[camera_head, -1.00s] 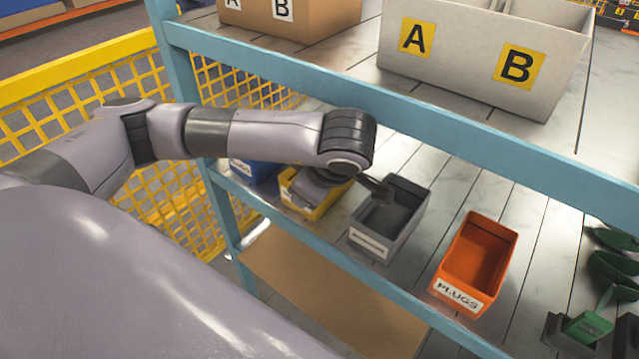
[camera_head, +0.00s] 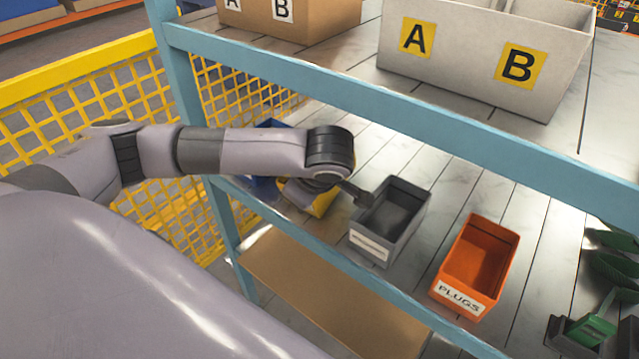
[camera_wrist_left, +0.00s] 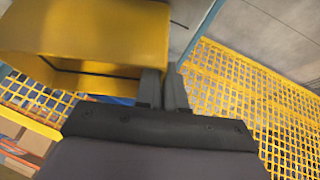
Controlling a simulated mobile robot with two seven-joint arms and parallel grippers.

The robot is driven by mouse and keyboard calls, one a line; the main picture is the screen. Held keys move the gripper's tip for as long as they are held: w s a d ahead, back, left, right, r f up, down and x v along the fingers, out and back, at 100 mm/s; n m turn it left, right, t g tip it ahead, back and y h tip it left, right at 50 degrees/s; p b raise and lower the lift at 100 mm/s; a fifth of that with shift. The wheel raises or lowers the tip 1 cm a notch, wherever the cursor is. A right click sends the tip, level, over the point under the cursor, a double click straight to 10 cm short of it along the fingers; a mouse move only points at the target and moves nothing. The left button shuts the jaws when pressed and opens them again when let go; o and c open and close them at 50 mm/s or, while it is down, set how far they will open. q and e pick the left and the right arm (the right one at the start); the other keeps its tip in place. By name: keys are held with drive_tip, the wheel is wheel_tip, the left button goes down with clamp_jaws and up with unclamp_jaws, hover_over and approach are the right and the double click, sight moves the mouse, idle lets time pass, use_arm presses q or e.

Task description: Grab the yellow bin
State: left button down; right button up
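The yellow bin (camera_head: 322,204) is on the lower shelf between the blue bin and the grey bin, partly hidden under my left wrist in the head view. In the left wrist view the yellow bin (camera_wrist_left: 95,30) fills the upper left, with its open side showing. My left gripper (camera_wrist_left: 164,88) has its two fingers close together at the bin's right edge, and they look shut on its thin wall. My right gripper is not in view.
A grey bin (camera_head: 390,222) and an orange bin (camera_head: 474,268) labelled PLUGS stand to the right. A blue bin (camera_head: 262,186) is to the left. A teal shelf beam (camera_head: 420,115) crosses above, with a teal post (camera_head: 178,75) and yellow mesh fence (camera_head: 60,110) at left.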

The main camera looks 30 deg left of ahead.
use_arm(q)
drive_tip(key=shift+r, duration=0.1)
drive_tip(key=shift+r, duration=0.4)
wheel_tip(320, 180, up, 2)
drive_tip(key=shift+w+r+b, duration=0.1)
drive_tip(key=shift+r+b, duration=0.15)
drive_tip(key=shift+b, duration=0.05)
drive_tip(key=s+a+p, duration=0.1)
drive_tip(key=s+p, duration=0.6)
drive_tip(key=s, duration=1.1)
drive_tip(key=shift+a, duration=0.2)
drive_tip(key=shift+s+d, duration=0.1)
